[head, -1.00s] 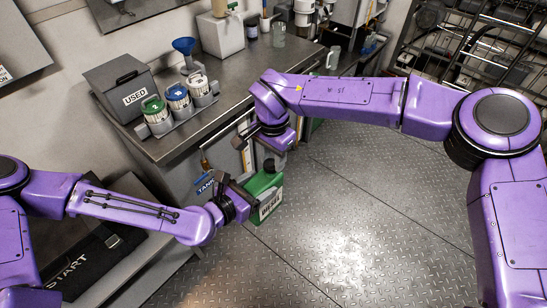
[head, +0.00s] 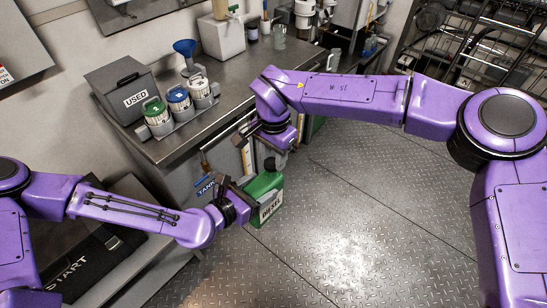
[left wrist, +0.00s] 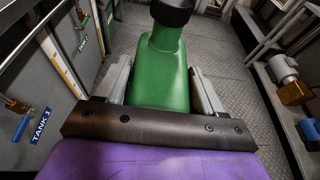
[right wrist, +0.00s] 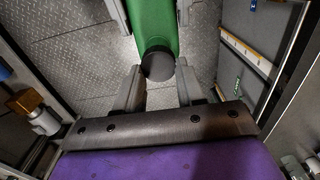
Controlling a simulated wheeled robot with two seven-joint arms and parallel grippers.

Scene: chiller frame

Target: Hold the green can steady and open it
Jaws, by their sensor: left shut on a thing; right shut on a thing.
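The green can (head: 268,185) with a DIESEL label hangs upright above the floor in front of the bench. My left gripper (head: 249,189) is shut on its body; the left wrist view shows a finger on each side of the green can (left wrist: 160,80). The can's dark round cap (right wrist: 159,66) shows in the right wrist view, between the fingertips of my right gripper (right wrist: 158,78). In the head view my right gripper (head: 272,147) is above the can, shut on the cap and partly hiding it.
The steel bench (head: 240,95) at left carries a grey USED box (head: 122,86), a rack with several colored-lid jars (head: 178,98) and a blue funnel (head: 186,48). A TANK label and pipes line the bench front. The plate floor (head: 370,230) at right is clear.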

